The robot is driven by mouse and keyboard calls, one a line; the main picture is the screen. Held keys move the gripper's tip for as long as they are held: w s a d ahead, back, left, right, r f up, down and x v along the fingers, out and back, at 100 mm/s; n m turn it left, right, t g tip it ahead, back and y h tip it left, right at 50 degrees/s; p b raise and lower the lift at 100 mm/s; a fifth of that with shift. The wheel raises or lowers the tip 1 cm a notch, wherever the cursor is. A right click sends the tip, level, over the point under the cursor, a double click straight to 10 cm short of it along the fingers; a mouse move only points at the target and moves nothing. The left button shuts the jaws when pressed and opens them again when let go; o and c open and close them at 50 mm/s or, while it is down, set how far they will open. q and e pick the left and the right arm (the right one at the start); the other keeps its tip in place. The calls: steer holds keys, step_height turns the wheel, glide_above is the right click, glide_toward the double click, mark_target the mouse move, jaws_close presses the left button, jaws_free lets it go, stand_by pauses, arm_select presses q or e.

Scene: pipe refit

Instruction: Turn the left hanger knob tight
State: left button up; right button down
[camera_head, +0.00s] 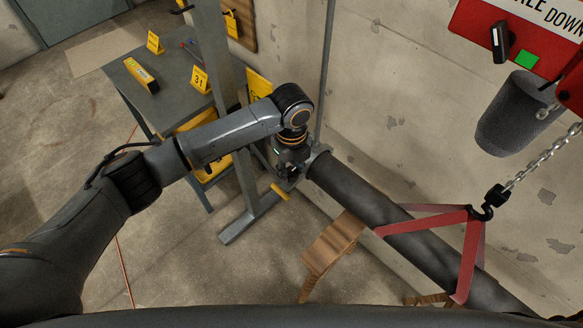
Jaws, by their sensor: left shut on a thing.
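My left gripper (290,168) points down at the left hanger (318,152), by the upper left end of the dark pipe (365,195). It is shut on the left hanger knob, which the fingers and wrist mostly hide. A short yellow bar (279,191) sticks out just below the fingers; I cannot tell if it is part of the knob. The hanger's grey rod (326,75) runs up beside my wrist. My right gripper is not in view.
A red sling (470,240) on a hook and chain (530,165) holds the pipe at right. A dark cylinder (515,115) hangs under a red hoist (515,50). A grey table (175,85) with yellow tags stands behind my arm. A wooden stand (330,245) is below the pipe.

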mark_target(292, 171)
arm_select(q)
steer(key=shift+r, duration=0.1)
steer(key=o, duration=1.1)
steer(key=shift+o, duration=0.2)
step_height(292, 171, up, 12)
